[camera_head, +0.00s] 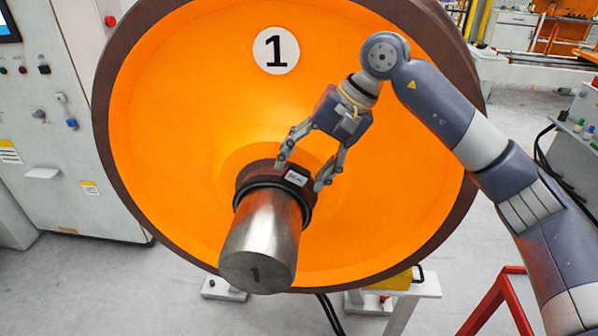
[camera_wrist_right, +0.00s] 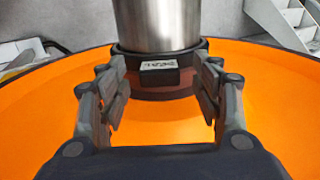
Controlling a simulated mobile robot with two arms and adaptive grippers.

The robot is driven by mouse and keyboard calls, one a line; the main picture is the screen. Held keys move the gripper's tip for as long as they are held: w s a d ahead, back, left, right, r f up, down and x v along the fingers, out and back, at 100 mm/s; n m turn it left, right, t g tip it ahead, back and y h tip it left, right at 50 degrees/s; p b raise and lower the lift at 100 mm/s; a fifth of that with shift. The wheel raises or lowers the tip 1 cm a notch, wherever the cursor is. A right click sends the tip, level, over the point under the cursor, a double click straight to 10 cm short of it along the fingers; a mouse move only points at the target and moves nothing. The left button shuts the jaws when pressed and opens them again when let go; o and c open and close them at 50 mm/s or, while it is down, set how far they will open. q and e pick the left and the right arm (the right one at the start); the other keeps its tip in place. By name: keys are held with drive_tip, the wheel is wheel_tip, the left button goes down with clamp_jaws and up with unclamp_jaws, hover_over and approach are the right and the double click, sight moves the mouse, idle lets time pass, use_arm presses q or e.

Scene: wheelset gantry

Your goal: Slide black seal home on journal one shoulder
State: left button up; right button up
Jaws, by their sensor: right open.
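The steel journal (camera_head: 262,243), marked 1 on its end, sticks out of the large orange wheel (camera_head: 170,130) toward me. The black seal (camera_head: 268,185) is a ring around the journal near the dark brown shoulder (camera_head: 258,168); a small white label is on it. In the right wrist view the seal (camera_wrist_right: 188,72) encircles the journal (camera_wrist_right: 155,25), with the brown shoulder (camera_wrist_right: 160,92) next to it. I cannot tell whether seal and shoulder touch. My right gripper (camera_head: 300,175) is open, its fingers on either side of the seal's labelled part. My left gripper is out of view.
A grey control cabinet (camera_head: 60,130) with buttons and a screen stands at the left. A red frame (camera_head: 500,295) is at the lower right, and a white stand with a yellow block (camera_head: 400,280) is below the wheel. The space in front of the journal's end is clear.

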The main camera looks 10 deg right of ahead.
drive_tip(key=v, duration=0.9)
drive_tip(key=shift+r, duration=0.35)
drive_tip(key=shift+s+d+f, duration=0.1)
drive_tip(key=shift+s+d, duration=0.05)
